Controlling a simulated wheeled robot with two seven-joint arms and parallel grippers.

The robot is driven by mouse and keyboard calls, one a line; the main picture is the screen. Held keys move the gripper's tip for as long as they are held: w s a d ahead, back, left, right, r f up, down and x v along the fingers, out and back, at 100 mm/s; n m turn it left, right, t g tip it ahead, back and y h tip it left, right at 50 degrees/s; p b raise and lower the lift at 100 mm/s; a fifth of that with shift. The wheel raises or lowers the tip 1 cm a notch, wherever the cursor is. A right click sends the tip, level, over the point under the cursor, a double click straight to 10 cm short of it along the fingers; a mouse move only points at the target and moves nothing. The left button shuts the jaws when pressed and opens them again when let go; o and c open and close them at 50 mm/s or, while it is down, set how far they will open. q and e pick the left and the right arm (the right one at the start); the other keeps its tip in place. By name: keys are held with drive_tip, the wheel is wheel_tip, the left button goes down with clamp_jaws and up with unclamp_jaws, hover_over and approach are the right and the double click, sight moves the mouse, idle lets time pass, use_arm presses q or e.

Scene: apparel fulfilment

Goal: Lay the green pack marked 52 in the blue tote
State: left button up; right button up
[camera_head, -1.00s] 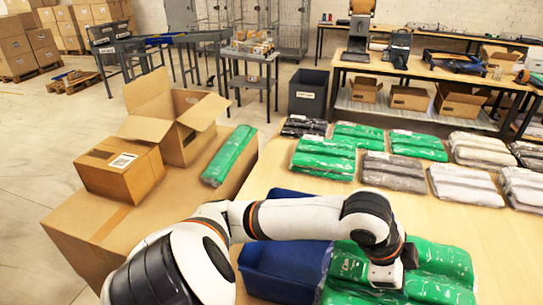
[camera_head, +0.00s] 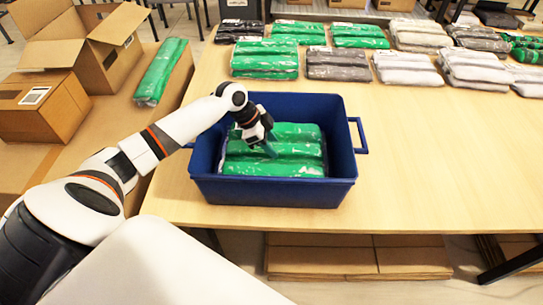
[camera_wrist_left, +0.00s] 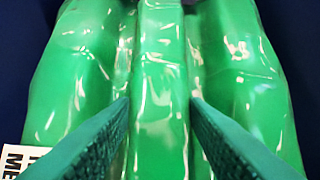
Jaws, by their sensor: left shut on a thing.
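The blue tote (camera_head: 277,190) stands on the table in front of me. A green pack (camera_head: 290,168) in clear wrap lies inside it, seemingly flat, with walls on all sides. My left gripper (camera_head: 270,150) reaches down into the tote and is shut on this pack. In the left wrist view the two teal fingers (camera_wrist_left: 160,105) straddle the middle ridge of the green pack (camera_wrist_left: 160,60). A corner of a white label (camera_wrist_left: 12,165) shows at the lower left, but no 52 can be read. My right gripper is out of view.
Green, grey, white and black packs line the table's (camera_head: 440,160) back, including a green pack (camera_head: 265,58) behind the tote. Another green pack (camera_head: 160,72) lies left by an open carton (camera_head: 85,45) and a closed box (camera_head: 40,105). The table right of the tote is clear.

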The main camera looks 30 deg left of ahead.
use_arm(q)
wheel_tip(320, 180, down, 5)
drive_tip(key=o, duration=1.1)
drive_tip(key=v, duration=1.2)
drive_tip(key=shift+d, duration=0.1)
